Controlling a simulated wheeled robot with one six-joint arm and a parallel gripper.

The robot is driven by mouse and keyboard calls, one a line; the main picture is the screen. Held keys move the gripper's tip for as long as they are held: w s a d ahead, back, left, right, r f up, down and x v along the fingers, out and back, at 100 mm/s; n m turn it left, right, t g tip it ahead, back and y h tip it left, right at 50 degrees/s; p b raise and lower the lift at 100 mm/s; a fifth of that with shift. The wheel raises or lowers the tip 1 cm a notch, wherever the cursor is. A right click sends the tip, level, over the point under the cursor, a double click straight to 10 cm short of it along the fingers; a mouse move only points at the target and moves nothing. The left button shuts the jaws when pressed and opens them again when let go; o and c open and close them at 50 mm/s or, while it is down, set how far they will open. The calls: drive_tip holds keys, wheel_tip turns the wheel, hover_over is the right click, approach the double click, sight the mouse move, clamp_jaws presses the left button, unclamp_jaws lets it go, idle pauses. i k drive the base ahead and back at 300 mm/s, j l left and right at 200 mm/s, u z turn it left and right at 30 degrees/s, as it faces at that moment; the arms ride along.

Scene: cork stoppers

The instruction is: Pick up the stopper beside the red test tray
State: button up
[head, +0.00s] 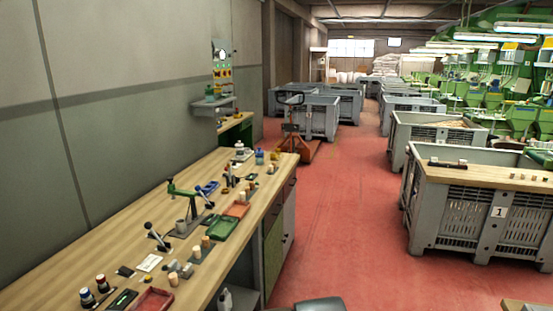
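A red tray (153,300) lies on the wooden bench at the bottom of the head view, partly cut off by the frame edge. A pale cork stopper (173,279) stands just beyond it, close to its far right corner. A second, orange-red tray (237,209) lies farther along the bench, with a small stopper (242,196) near its far side. I cannot tell from labels which tray is the test tray. More stoppers (196,252) stand near a green tray (222,228). My gripper is not in view.
The wooden bench (60,275) runs along the left wall and holds a green lever tool (185,205), bottles and small parts. Red floor (345,215) is open to its right. Grey crates (465,215) stand at right. A dark object (318,304) shows at the bottom edge.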

sight(173, 278)
drive_tip(key=k+j, duration=0.1)
drive_tip(key=k, duration=0.15)
drive_tip(key=i+j, duration=0.1)
drive_tip(key=i, duration=0.5)
drive_tip(key=i+j, duration=0.1)
drive_tip(key=i, duration=0.5)
